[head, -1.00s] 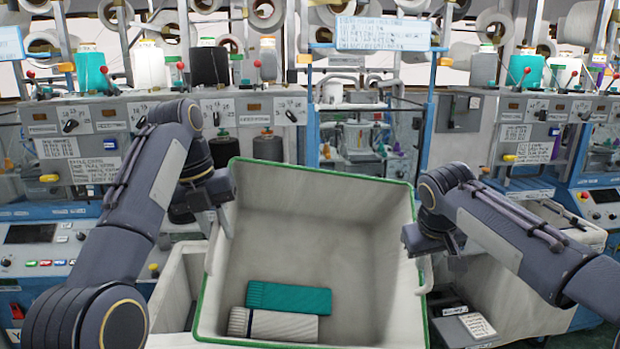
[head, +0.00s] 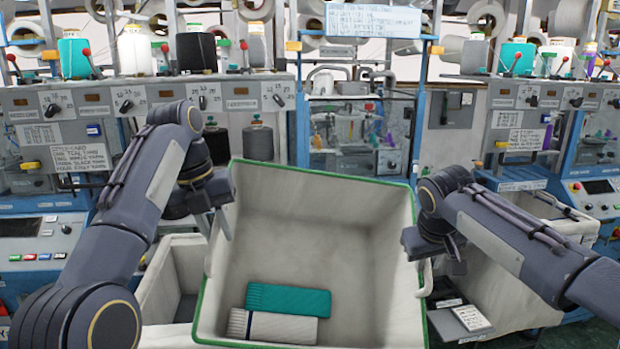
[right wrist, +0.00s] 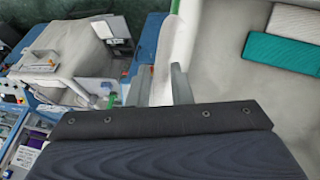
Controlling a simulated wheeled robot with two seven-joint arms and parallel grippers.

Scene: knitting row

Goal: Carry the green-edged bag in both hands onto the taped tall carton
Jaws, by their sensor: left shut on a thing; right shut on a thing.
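The green-edged bag (head: 313,215) is a wide, open-topped off-white bag with a green rim, tilted so I look into it in the head view. A folded teal knit (head: 288,299) and a folded cream knit (head: 272,327) lie at its bottom. My left gripper (head: 224,222) is shut on the bag's left side near the rim. My right gripper (head: 456,256) is shut at its right side, on the handle. The right wrist view shows that gripper (right wrist: 165,86) at the pale handle, with the knits inside the bag. I cannot make out the taped tall carton.
Knitting machines with yarn cones line the back; a control panel (head: 40,243) stands at left. A pale open bin (head: 166,285) is left of the bag, and another pale bin (head: 545,245) is at right. A dark object with a white label (head: 471,318) lies low right.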

